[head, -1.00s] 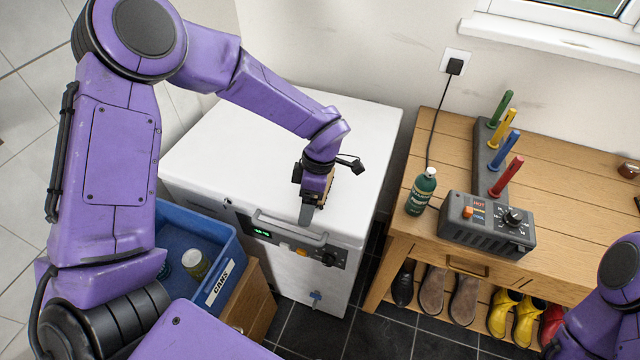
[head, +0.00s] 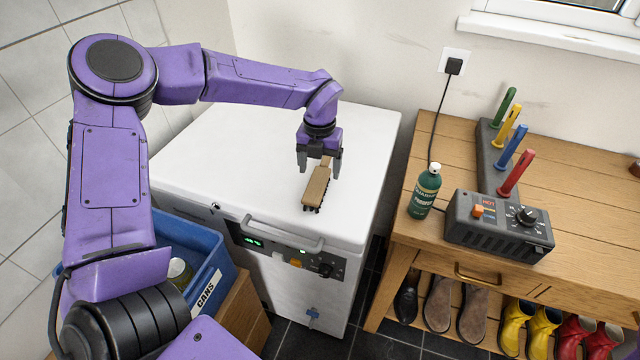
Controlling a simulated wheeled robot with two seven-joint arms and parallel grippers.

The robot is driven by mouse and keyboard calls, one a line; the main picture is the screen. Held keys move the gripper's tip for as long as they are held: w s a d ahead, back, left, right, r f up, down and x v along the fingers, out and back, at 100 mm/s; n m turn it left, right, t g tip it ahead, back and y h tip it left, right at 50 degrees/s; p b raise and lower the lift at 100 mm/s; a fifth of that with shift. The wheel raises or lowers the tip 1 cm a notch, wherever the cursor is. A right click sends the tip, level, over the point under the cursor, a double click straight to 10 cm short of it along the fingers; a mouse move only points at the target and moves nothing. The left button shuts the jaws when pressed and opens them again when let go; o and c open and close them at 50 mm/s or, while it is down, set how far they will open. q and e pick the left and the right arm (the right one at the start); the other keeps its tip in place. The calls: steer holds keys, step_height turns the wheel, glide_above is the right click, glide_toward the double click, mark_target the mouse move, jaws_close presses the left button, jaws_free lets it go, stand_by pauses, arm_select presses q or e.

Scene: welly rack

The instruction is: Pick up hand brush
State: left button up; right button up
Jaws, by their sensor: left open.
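The hand brush (head: 316,188) has a tan wooden back and dark bristles facing down. It is on the white lid of the chest freezer (head: 230,150), towards its right side, with its handle pointing away from me. My left gripper (head: 319,170) points down over the handle end, with its two dark fingers apart, one on each side of the handle. I cannot tell whether the fingers touch it. The far end of the handle is partly hidden by the gripper. My right gripper is out of view.
A wooden bench (head: 560,180) on the right carries a green bottle (head: 424,192), a grey control box (head: 498,226) and coloured pegs (head: 515,172). Shoes and wellies (head: 545,325) stand below. A blue crate (head: 215,262) labelled CANS stands front left. The lid's left part is clear.

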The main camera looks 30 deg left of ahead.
mark_target(318, 180)
arm_select(q)
steer(key=f, duration=0.2)
steer(key=s+f+p, duration=0.1)
steer(key=f, duration=0.1)
steer(key=shift+f, duration=0.15)
steer(key=shift+w+f, duration=0.1)
steer(key=shift+f, duration=0.3)
steer(key=c, duration=1.2)
steer(key=shift+o, duration=0.2)
